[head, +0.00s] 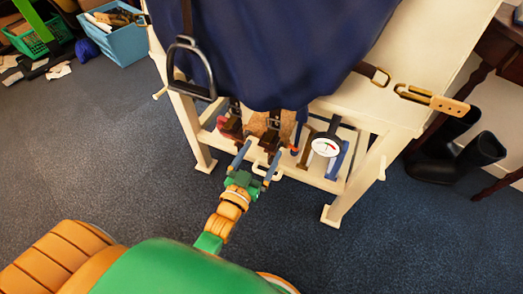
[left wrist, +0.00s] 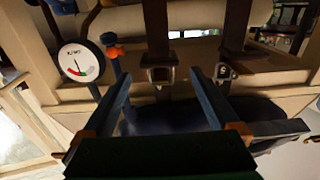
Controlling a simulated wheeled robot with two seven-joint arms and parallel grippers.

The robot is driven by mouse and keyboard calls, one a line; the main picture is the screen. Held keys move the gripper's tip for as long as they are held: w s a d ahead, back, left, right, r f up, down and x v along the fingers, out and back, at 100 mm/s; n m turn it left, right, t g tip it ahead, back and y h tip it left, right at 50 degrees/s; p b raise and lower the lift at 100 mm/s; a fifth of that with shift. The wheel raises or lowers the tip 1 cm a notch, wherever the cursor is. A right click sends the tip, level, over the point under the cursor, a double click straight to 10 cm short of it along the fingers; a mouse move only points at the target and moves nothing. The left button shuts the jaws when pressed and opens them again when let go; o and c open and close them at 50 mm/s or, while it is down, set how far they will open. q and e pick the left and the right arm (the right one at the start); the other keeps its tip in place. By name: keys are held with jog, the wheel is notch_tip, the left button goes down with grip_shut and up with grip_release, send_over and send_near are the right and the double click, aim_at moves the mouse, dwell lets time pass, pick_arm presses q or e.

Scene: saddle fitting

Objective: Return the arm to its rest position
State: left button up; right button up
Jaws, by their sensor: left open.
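My left gripper (head: 264,148) is in the middle of the head view, in front of the lower shelf of a cream stand (head: 330,212). Its fingers are apart and point toward the hanging straps and buckles. In the left wrist view the open fingers (left wrist: 160,76) frame a dark strap with a metal buckle (left wrist: 160,74). A second buckled strap (left wrist: 228,71) hangs near the right finger. I see nothing gripped. My right gripper is in neither view.
A round gauge (head: 325,147) stands on the shelf, right of the gripper. A dark blue cover (head: 270,50) hangs above with a stirrup (head: 190,70). Black boots (head: 470,155) stand at right; a blue crate (head: 118,40) is upper left. Carpet in front is clear.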

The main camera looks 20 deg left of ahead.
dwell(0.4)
pick_arm(q)
jog(key=s+a+f+g+p, duration=0.2)
jog(key=s+g+p, duration=0.6)
jog(key=s+p, duration=0.6)
jog(key=s+a+f+m+g+y+p, duration=0.1)
jog(key=s+a+f+g+p, duration=0.1)
jog(key=s+g+p, duration=0.7)
jog(key=s+f+p, duration=0.1)
jog(key=s+p, duration=0.4)
jog(key=s, duration=0.5)
jog(key=shift+s+a+f+m, duration=0.15)
jog(key=shift+s+a+m, duration=0.15)
jog(key=shift+a, duration=0.1)
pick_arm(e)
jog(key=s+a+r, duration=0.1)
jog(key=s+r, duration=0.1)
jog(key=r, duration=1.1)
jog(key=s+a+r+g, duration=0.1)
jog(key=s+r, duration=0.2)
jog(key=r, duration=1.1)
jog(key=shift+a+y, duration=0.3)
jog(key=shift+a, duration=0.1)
pick_arm(q)
jog(key=shift+w, duration=0.1)
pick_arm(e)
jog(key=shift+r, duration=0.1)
